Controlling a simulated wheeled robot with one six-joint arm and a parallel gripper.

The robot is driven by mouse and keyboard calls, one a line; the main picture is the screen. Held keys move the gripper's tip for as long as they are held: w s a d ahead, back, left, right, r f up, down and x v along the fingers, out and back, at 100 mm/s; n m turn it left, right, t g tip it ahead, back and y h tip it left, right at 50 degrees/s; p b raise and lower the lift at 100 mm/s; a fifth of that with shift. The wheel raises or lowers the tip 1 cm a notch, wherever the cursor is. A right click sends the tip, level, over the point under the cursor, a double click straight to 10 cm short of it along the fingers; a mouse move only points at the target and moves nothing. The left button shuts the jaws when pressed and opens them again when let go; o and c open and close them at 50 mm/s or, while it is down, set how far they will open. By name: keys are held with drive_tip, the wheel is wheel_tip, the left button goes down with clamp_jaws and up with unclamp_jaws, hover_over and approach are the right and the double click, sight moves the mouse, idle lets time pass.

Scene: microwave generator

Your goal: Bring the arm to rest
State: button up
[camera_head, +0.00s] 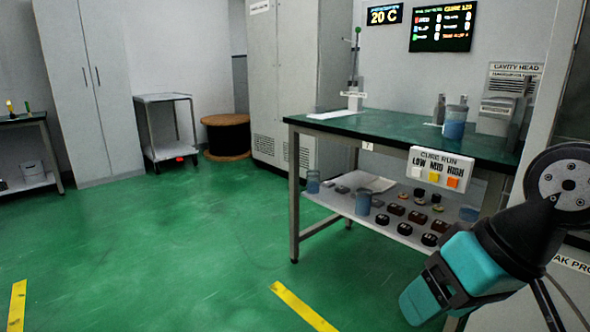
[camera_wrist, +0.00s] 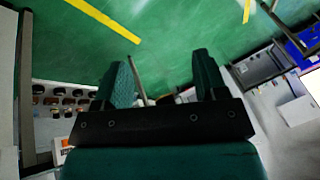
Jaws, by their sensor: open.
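My arm shows at the lower right of the head view, with a black joint and a teal link in front of the right end of the workbench. My gripper (camera_wrist: 163,82) shows in the wrist view with its two dark green fingers apart and nothing between them. Green floor shows beyond the fingers. In the head view I cannot make out the fingertips.
A green-topped workbench (camera_head: 390,130) with a loaded lower shelf stands beside my arm. A CURE RUN button panel (camera_head: 436,168) hangs on its front. A grey cart (camera_head: 166,128) and a wooden spool (camera_head: 226,137) stand at the back. The green floor at left is clear.

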drive_tip(key=s+a+n+g, duration=0.3)
drive_tip(key=s+n, duration=0.1)
drive_tip(key=s, duration=0.2)
wheel_tip(320, 180, up, 27)
drive_tip(key=p, duration=2.7)
drive_tip(key=shift+d, duration=0.2)
drive_tip(key=shift+w+f, duration=0.1)
